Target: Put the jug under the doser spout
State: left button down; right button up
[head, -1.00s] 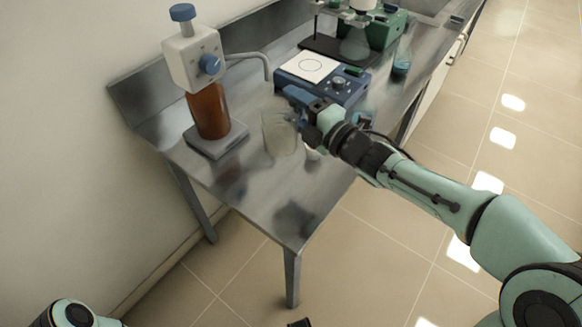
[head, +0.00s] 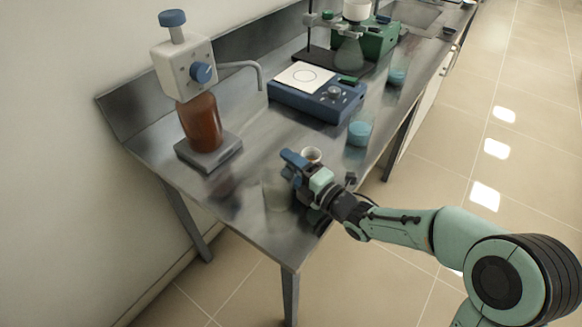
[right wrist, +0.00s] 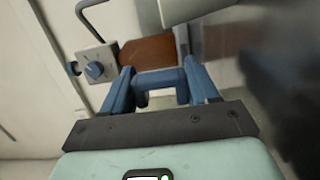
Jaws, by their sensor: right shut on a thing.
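The doser (head: 186,66) is a white box with blue knobs on an amber bottle (head: 201,124), standing on a grey base at the left of the bench. Its bent spout (head: 242,65) reaches right, with its open end over the bare bench. A pale translucent jug (head: 277,192) is near the bench's front part, well below the spout in the picture. My right gripper (head: 288,164) is shut on the jug from its right side; the fingers (right wrist: 163,88) also show in the right wrist view, with the doser ahead. Whether the jug touches the bench is unclear. My left gripper is out of view.
A blue balance (head: 317,97), beakers with blue liquid (head: 359,132) and a green device (head: 379,38) stand farther back. The metal bench (head: 245,185) is clear between doser and jug.

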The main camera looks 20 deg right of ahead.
jog(key=shift+r, duration=0.1)
jog(key=o, duration=1.1)
jog(key=shift+c, duration=0.2)
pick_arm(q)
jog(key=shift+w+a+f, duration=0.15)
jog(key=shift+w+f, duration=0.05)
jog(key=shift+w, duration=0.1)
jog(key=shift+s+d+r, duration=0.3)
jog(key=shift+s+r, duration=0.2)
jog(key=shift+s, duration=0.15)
pick_arm(e)
jog(key=v, duration=1.2)
pick_arm(q)
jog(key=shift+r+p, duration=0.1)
jog(key=shift+p, duration=0.2)
pick_arm(e)
jog(key=shift+r, duration=0.1)
